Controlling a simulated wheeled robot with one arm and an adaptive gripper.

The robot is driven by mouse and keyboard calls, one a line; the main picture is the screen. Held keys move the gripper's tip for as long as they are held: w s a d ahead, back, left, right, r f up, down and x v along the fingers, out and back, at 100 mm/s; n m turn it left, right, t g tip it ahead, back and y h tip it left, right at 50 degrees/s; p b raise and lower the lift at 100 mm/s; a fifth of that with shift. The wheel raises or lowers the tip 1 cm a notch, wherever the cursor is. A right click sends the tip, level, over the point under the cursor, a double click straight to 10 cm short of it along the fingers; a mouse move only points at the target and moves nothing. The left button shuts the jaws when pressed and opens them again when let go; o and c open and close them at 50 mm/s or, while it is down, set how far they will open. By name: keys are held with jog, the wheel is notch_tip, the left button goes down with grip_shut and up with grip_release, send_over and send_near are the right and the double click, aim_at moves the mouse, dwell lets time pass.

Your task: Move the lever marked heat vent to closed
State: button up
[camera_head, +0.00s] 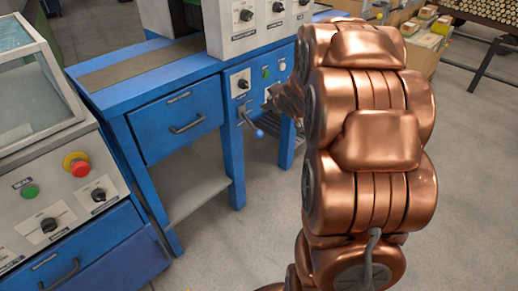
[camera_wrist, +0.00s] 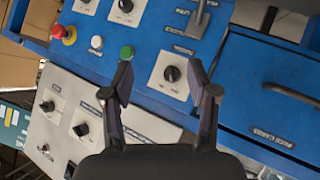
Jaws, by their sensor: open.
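A lever with a blue ball end (camera_head: 258,132) sticks out and down from the blue bench front in the head view. My arm hides the gripper in the head view.
A green button (camera_wrist: 127,52), a white button (camera_wrist: 96,42) and a red button (camera_wrist: 65,33) sit near the knob. A drawer (camera_head: 177,122) is left of the lever. A grey control console (camera_head: 62,205) stands at the left. Floor in front is clear.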

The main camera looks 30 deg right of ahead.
jog(key=w+d+f+n+t+y+b, duration=0.1)
jog(key=w+d+f+t+y+b, duration=0.1)
jog(key=f+b, duration=0.3)
jog(key=w+d+f+n+t+y+b, duration=0.1)
jog(key=w+f+t+b, duration=0.1)
jog(key=f+b, duration=0.35)
jog(key=n+t+y+b, duration=0.3)
jog(key=y+b, duration=0.3)
send_near(262, 136)
jog(key=x, duration=0.4)
jog(key=shift+w+d+f, duration=0.1)
jog(key=shift+d, duration=0.05)
jog(key=shift+b+x, duration=1.2)
jog(key=shift+x, duration=2.6)
grip_shut()
